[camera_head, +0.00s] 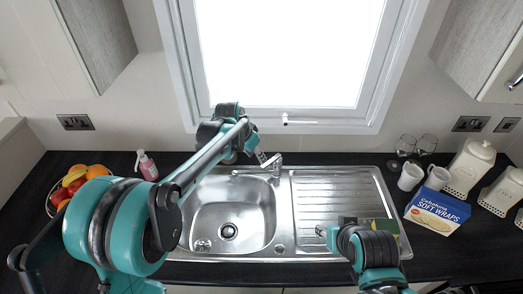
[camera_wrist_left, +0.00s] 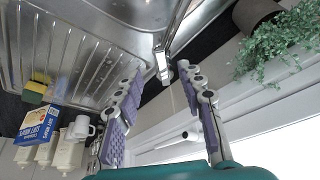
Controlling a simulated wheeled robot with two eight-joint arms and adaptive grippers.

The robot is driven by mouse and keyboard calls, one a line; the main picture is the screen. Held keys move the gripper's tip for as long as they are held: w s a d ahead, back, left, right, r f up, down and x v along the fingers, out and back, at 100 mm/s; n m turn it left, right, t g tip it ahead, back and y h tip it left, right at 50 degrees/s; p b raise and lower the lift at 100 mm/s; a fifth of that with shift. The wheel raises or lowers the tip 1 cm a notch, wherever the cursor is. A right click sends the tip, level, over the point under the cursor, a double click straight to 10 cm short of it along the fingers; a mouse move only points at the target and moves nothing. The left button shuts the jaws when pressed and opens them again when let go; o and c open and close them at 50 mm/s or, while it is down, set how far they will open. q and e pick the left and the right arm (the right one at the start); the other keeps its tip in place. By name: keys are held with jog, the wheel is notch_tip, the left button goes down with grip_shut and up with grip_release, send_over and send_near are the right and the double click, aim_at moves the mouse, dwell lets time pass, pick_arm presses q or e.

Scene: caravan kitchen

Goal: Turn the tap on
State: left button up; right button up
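The chrome tap (camera_head: 275,167) stands at the back edge of the steel sink (camera_head: 190,215), partly hidden by my left gripper. My left gripper (camera_head: 264,158) reaches in from the left over the back of the sink, right by the tap. In the left wrist view its two fingers (camera_wrist_left: 160,64) are apart, with the tap (camera_wrist_left: 163,68) showing between and just beyond the tips. Contact cannot be told. No water stream is visible. My right gripper (camera_head: 322,231) is low over the drainer's front; its finger opening is unclear.
A soap bottle (camera_head: 147,166) and a fruit bowl (camera_head: 50,207) stand left of the sink. Right are glasses (camera_head: 426,145), mugs (camera_head: 410,176), a wraps box (camera_head: 437,211) and canisters (camera_head: 470,167). A plant (camera_wrist_left: 278,45) is near the left gripper. The window (camera_head: 280,50) is behind.

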aim_at(265, 165)
pick_arm(q)
jog(key=x, duration=0.6)
jog(key=b+x, duration=0.1)
jog(key=x, duration=0.2)
jog(key=shift+w+d+r, duration=0.2)
jog(key=shift+w+d, duration=0.2)
jog(key=shift+d, duration=0.05)
